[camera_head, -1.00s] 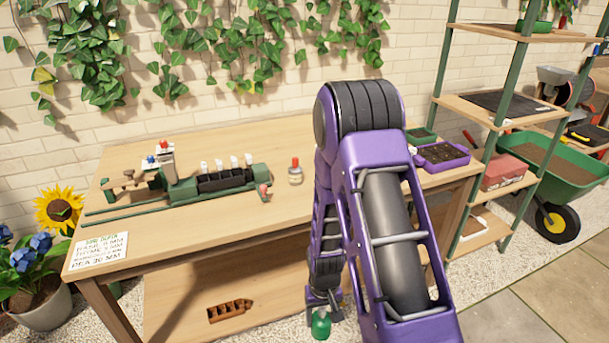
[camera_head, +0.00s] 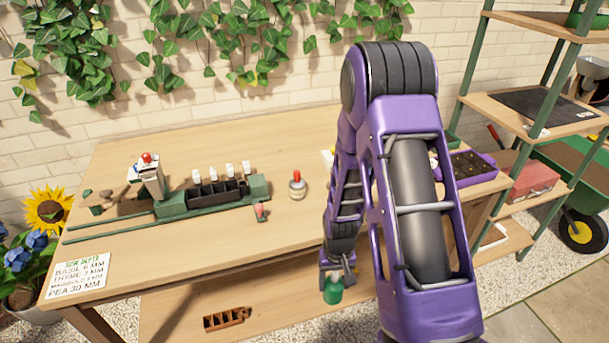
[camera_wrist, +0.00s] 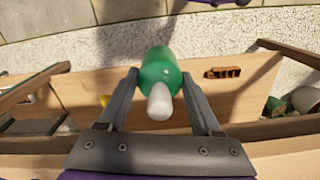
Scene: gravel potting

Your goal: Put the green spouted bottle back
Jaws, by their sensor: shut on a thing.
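The green spouted bottle (camera_wrist: 158,72) is held between the two fingers of my gripper (camera_wrist: 166,88) in the wrist view, its pale spout pointing toward the camera. In the head view the green bottle (camera_head: 333,292) shows at the end of my gripper (camera_head: 337,274), in front of the table's front edge and above the lower shelf level. My gripper is shut on it. Part of the bottle is hidden by the fingers in the head view.
The wooden table (camera_head: 180,258) has clear room at its front middle. A brown wooden holder (camera_head: 227,319) lies on the lower shelf (camera_head: 270,312).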

